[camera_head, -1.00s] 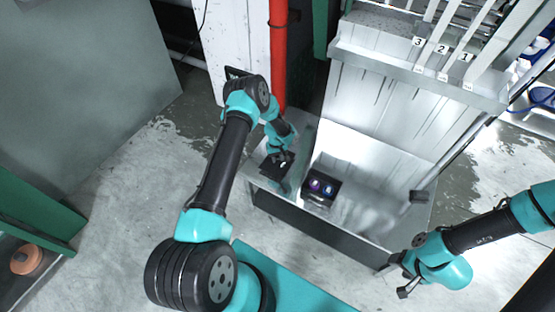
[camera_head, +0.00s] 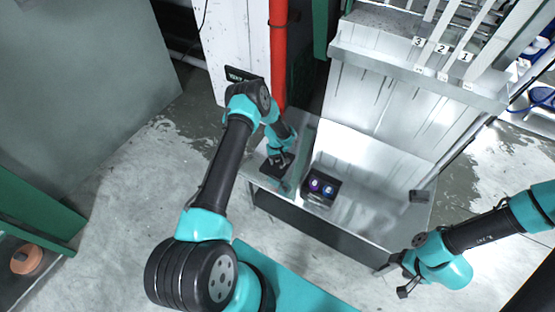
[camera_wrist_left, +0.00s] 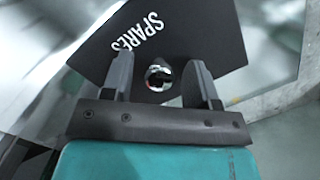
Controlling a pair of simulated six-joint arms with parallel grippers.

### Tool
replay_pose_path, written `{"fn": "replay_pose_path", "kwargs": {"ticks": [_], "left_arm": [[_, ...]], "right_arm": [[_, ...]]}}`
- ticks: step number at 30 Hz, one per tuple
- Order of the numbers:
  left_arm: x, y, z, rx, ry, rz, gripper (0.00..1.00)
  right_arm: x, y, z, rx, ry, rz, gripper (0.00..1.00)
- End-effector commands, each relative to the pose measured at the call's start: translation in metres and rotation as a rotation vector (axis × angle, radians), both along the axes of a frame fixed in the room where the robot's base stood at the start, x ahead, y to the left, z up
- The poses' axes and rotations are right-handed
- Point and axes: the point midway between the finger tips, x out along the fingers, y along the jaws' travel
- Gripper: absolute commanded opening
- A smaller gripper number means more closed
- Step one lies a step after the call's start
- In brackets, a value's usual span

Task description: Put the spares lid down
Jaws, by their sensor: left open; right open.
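The black spares lid (camera_wrist_left: 190,35) shows white SPARES lettering and a shiny round knob (camera_wrist_left: 158,77) in the left wrist view. In the head view the lid (camera_head: 271,169) is at the left end of the steel bench, left of the black box, and looks flat on it. My left gripper (camera_wrist_left: 162,68) is open, its fingers on either side of the knob with gaps showing. In the head view my left gripper (camera_head: 279,160) is just over the lid and hides part of it. My right gripper (camera_head: 392,281) is open and empty at the bench's front right.
The open black box (camera_head: 321,187) holds round purple and blue things. A red pipe (camera_head: 278,55) stands behind my left arm.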

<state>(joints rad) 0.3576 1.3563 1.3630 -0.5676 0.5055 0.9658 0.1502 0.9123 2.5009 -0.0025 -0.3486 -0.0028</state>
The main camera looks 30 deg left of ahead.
Motion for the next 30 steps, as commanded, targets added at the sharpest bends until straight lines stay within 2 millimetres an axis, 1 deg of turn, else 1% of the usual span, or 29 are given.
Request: {"fn": "replay_pose_path", "kwargs": {"ticks": [5,10,14,21,24,27,30], "left_arm": [[0.000,0.000,0.003,0.000,0.000,0.000,0.54],[0.002,0.002,0.019,0.001,-0.001,0.000,0.54],[0.005,0.004,0.039,0.001,-0.002,0.000,0.54],[0.010,0.009,0.085,0.001,-0.004,0.000,0.54],[0.011,0.011,0.101,0.001,-0.002,0.000,0.54],[0.012,0.012,0.113,0.000,-0.001,0.001,0.54],[0.013,0.012,0.119,0.000,-0.001,0.000,0.54]], "right_arm": [[0.000,0.000,0.000,0.000,0.000,0.000,0.57],[0.000,0.000,0.000,0.000,0.000,0.000,0.57],[0.000,0.000,0.000,0.000,0.000,0.000,0.57],[0.000,0.000,0.000,0.000,0.000,0.000,0.57],[0.000,0.000,0.000,0.000,0.000,0.000,0.57],[0.000,0.000,0.000,0.000,0.000,0.000,0.57],[0.000,0.000,0.000,0.000,0.000,0.000,0.57]]}}
